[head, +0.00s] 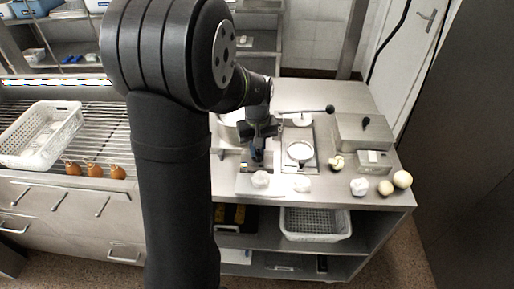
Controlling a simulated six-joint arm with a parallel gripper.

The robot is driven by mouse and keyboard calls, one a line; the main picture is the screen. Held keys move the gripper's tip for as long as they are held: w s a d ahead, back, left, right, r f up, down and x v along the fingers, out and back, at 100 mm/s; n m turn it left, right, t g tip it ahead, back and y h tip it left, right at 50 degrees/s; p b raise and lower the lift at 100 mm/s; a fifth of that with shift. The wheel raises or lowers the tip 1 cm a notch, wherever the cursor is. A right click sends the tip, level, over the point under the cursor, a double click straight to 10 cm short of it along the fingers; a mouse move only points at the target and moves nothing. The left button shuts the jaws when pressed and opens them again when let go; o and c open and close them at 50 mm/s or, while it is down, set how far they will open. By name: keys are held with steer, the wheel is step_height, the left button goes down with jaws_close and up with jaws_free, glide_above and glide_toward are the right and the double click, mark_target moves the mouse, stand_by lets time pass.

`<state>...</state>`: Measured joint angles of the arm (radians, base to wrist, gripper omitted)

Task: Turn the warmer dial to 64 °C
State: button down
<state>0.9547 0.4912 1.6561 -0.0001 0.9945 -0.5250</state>
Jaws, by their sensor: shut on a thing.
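My gripper (257,158) points down at the left part of the steel counter, beside a round steel pot (228,128). It is shut on a small part low on a grey metal unit (245,184) near the counter's front; I take this part to be the warmer dial, but the fingers and wrist hide it. No scale or temperature mark can be read in the head view.
A lidded steel box (362,133) and a small scale-like device (374,161) stand at right. Brown pear-shaped things (92,170) and a white basket (40,136) are at left.

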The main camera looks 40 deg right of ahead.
steer(key=m, duration=0.4)
steer(key=shift+m, duration=0.3)
steer(key=m, duration=0.3)
steer(key=shift+s+d+m, duration=0.1)
steer(key=shift+m, duration=0.2)
steer(key=m, duration=0.4)
steer(key=shift+s, duration=0.1)
steer(key=shift+m, duration=1.8)
steer(key=c, duration=1.4)
jaws_free()
